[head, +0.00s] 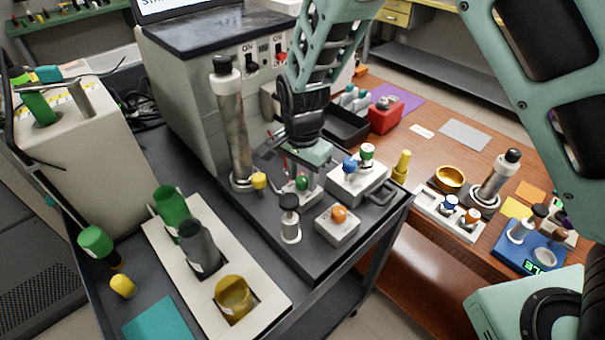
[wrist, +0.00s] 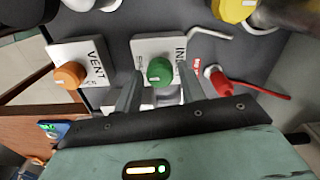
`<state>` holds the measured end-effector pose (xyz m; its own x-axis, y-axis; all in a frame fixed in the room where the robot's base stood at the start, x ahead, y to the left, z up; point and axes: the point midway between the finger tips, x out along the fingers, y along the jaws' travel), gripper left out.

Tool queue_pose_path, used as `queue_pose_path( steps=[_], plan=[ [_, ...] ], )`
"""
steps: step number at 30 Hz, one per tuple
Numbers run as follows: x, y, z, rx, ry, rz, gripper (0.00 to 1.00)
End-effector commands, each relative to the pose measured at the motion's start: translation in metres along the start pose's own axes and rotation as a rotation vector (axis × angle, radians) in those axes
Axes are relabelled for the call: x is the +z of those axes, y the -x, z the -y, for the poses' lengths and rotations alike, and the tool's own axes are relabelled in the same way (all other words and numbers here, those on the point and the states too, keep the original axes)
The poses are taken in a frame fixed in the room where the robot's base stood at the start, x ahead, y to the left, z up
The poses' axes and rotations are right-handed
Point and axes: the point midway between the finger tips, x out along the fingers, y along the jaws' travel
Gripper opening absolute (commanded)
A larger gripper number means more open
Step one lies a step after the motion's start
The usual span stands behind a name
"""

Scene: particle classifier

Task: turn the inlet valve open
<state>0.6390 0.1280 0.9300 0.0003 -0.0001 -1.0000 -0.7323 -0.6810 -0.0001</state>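The inlet valve is a green knob (head: 302,182) on a small white block on the dark cart top. In the wrist view the green knob (wrist: 160,71) sits on a plate partly lettered "IN...", the rest of the label being hidden by a finger. My gripper (head: 303,165) points down just above the knob in the head view. In the wrist view my gripper (wrist: 159,80) is open, with one finger on each side of the knob and a small gap visible. I cannot tell whether the fingertips reach down around it.
An orange vent knob (wrist: 70,75) on its own block stands left of the inlet block in the wrist view. A red plug with a cable (wrist: 217,82) lies to the right. A tall metal cylinder (head: 232,125) and a white block with blue and green knobs (head: 357,182) stand close by.

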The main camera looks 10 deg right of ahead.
Motion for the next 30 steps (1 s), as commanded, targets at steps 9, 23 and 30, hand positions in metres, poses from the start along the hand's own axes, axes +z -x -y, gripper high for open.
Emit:
queue_pose_path(
  steps=[9,23,30],
  plan=[
    [0.0001,0.0004,-0.0001,0.000,0.004,0.000,0.06],
    [0.0003,0.0010,0.0001,0.001,0.217,0.002,0.06],
    [0.0005,0.0009,0.0004,0.000,0.441,0.002,0.06]
  ],
)
